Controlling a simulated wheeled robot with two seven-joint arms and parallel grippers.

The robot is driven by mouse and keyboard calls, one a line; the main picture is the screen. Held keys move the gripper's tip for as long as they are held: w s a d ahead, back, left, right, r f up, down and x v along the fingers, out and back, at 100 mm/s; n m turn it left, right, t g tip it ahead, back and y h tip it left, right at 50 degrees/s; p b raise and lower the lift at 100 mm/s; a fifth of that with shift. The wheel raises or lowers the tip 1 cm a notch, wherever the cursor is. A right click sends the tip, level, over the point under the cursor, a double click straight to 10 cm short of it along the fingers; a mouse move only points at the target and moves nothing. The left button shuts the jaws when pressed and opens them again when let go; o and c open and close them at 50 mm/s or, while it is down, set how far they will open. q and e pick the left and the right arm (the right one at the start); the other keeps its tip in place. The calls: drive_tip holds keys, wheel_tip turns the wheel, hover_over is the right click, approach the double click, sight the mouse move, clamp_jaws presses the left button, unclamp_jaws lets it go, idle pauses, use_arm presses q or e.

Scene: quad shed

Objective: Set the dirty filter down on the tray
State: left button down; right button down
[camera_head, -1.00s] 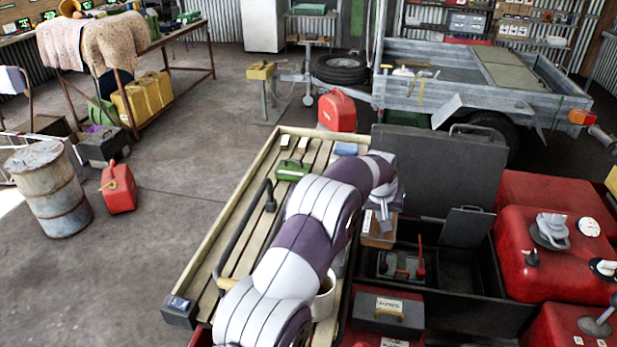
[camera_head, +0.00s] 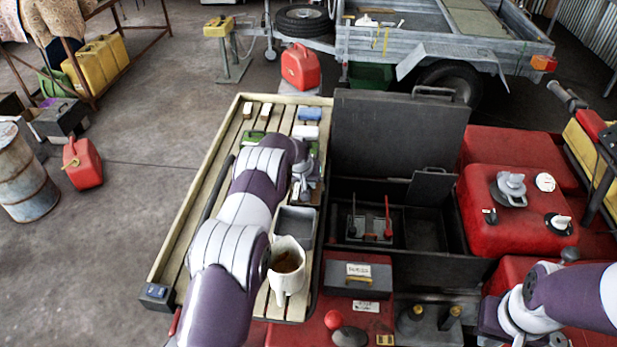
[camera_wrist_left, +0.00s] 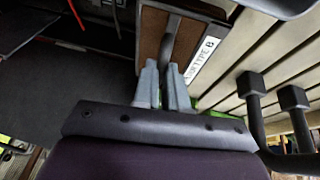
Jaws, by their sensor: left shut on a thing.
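My left gripper (camera_head: 303,178) is over the right side of the slatted wooden rack. In the left wrist view its grey fingers (camera_wrist_left: 165,88) are shut on the dark handle of the dirty filter, a brown-faced panel (camera_wrist_left: 152,32) in a dark frame with a white label ending in "TYPE B". My wrist hides most of the filter in the head view. A grey open tray (camera_head: 297,222) sits on the rack, just nearer than the gripper. Whether the filter touches the rack cannot be told. My right arm is at the lower right; its fingers are not clear.
A green item (camera_head: 252,138) and a blue block (camera_head: 310,114) lie at the rack's far end. A black handrail (camera_wrist_left: 252,85) rises beside the slats. An open dark box (camera_head: 385,205) is to the right.

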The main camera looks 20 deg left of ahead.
use_arm(q)
drive_tip(key=shift+f, duration=0.15)
drive_tip(key=shift+a+f, duration=0.15)
drive_tip(key=shift+f+b, duration=0.15)
drive_tip(key=shift+b, duration=0.15)
drive_tip(key=c, duration=1.2)
unclamp_jaws()
